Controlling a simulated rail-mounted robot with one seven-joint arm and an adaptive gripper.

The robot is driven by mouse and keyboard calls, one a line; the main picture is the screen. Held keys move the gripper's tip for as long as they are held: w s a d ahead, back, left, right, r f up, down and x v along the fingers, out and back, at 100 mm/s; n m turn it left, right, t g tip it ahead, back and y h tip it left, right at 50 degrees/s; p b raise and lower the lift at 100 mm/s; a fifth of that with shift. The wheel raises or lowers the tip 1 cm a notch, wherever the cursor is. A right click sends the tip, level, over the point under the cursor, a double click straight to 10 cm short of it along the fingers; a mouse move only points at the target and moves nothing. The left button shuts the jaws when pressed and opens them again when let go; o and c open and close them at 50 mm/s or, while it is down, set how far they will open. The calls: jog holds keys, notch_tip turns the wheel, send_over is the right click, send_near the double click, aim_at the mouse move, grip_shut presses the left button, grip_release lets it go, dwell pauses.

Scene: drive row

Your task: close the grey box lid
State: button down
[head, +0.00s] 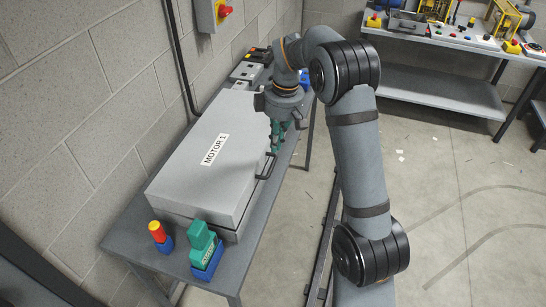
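The grey box (175,206) lies along the grey bench against the block wall. Its large lid (190,165), labelled MOTOR 1, lies over the body and looks down or nearly down. I cannot tell whether it is fully seated. A dark bar handle (267,167) sticks out from the lid's right side. My gripper (276,147) hangs at the lid's right edge, just beyond the handle in the picture. Its teal fingers point down and are partly hidden by the lid edge. I cannot tell whether they touch the lid or how far apart they are.
A green and blue device (204,250) and a red-yellow button on a blue base (160,237) stand at the bench's near end. Small grey boxes (247,70) stand at the far end. A second bench (440,40) with parts is at the back right. The floor between is open.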

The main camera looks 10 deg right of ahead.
jog(key=shift+w+a+f+p, duration=0.1)
jog(key=shift+f+p, duration=0.1)
jog(key=shift+f, duration=0.8)
jog(key=shift+w+a+f+p, duration=0.1)
jog(key=shift+a+f+p, duration=0.05)
jog(key=shift+f, duration=0.9)
jog(key=shift+a+f+p, duration=0.1)
jog(key=shift+f+p, duration=0.1)
jog(key=shift+f, duration=0.8)
jog(key=f+b, duration=0.2)
jog(key=s+f+b, duration=0.1)
jog(key=shift+d+f+b, duration=0.3)
jog(key=shift+d+f, duration=0.05)
jog(key=shift+d, duration=0.05)
notch_tip(320, 180, up, 14)
jog(key=p, duration=0.2)
send_over(272, 165)
jog(key=s+d, duration=0.2)
jog(key=d, duration=0.1)
jog(key=shift+d+r, duration=0.15)
jog(key=shift+r, duration=0.05)
jog(key=shift+f, duration=0.15)
